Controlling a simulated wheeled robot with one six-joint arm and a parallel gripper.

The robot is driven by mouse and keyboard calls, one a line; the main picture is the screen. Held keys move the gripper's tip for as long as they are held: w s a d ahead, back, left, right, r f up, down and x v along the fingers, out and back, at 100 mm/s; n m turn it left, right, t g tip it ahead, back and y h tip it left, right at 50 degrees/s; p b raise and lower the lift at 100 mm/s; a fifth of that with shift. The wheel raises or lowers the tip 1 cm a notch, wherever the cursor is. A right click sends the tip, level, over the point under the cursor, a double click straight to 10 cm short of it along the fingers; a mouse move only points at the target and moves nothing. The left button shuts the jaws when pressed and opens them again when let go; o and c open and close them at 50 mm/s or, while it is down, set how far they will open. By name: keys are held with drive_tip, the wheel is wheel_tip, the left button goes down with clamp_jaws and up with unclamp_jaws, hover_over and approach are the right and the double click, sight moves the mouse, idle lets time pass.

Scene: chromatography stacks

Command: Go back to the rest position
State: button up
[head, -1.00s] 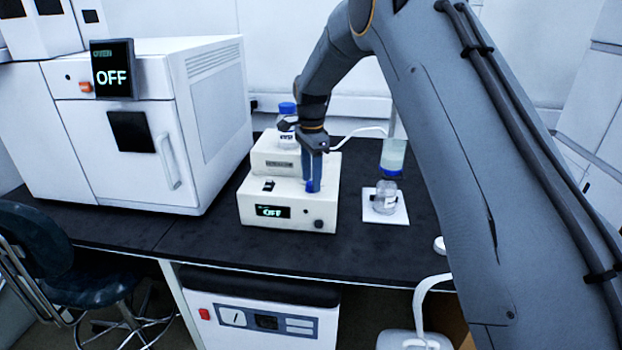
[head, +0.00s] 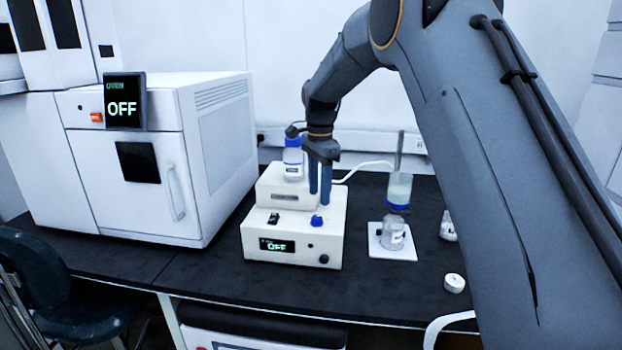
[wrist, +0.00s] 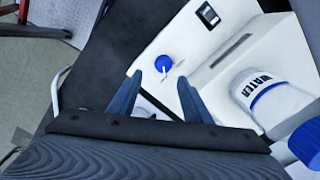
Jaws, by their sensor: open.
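My gripper (head: 320,192) is open and empty, pointing down above the right part of the cream pump box (head: 293,240). Its two blue fingers also show in the wrist view (wrist: 156,92), apart from each other. A blue knob (head: 317,221) sits on top of the box, in front of the fingers and clear of them; it also shows in the wrist view (wrist: 163,64). The box's display reads OFF. A bottle with a blue cap, labelled WATER (wrist: 262,90), stands on the rear part of the box, close beside the gripper.
A white oven (head: 135,160) with an OFF display stands left. A filter column (head: 398,187) and a glass jar (head: 393,233) on a white plate stand right of the box. A small white lid (head: 454,283) lies farther right. A chair (head: 40,285) is at the lower left.

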drive_tip(key=s+d+f+n, duration=0.2)
drive_tip(key=s+d+n, duration=0.2)
drive_tip(key=s, duration=0.8)
drive_tip(key=s+d+f+n, duration=0.3)
drive_tip(key=s+d+n, duration=0.1)
drive_tip(key=s, duration=0.8)
drive_tip(key=s+d+f+n, duration=0.3)
drive_tip(key=s+d+n, duration=0.2)
drive_tip(key=s, duration=0.7)
drive_tip(key=shift+d+f, duration=0.15)
drive_tip(key=shift+d, duration=0.45)
